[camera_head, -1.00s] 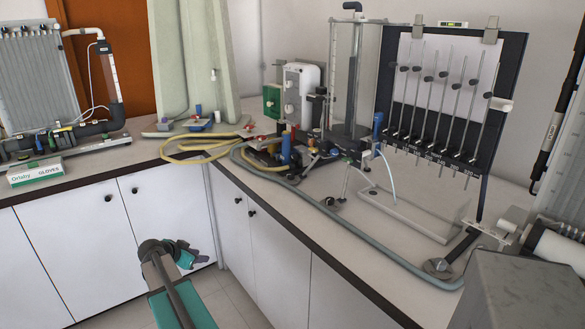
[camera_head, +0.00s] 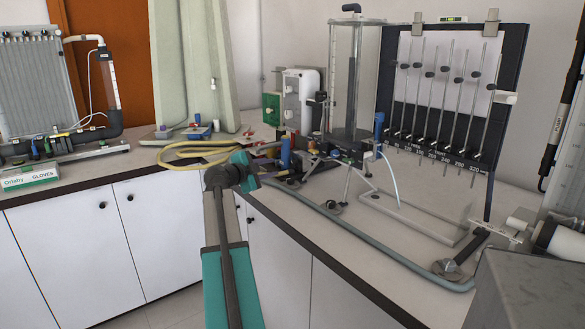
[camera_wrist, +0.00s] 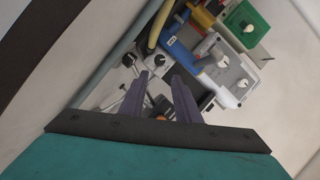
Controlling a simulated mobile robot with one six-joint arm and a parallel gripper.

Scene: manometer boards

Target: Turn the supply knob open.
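My gripper (camera_head: 250,168) is over the front edge of the bench, short of the apparatus in the corner. In the wrist view its two dark fingers (camera_wrist: 160,78) stand apart with nothing held between them. Ahead of them, in that view, are a light grey panel (camera_wrist: 232,84) with pale round knobs, a blue fitting (camera_wrist: 182,58) and a green box (camera_wrist: 252,22) with a white knob. In the head view the grey panel (camera_head: 301,88) and green box (camera_head: 271,106) stand at the back. I cannot tell which knob is the supply knob.
A clear cylinder (camera_head: 352,85) and a tilted manometer board (camera_head: 490,110) stand on the bench to the right. A yellow hose (camera_head: 185,146) lies behind my arm. A grey hose (camera_head: 375,258) runs along the bench front. Another manometer rig stands at left.

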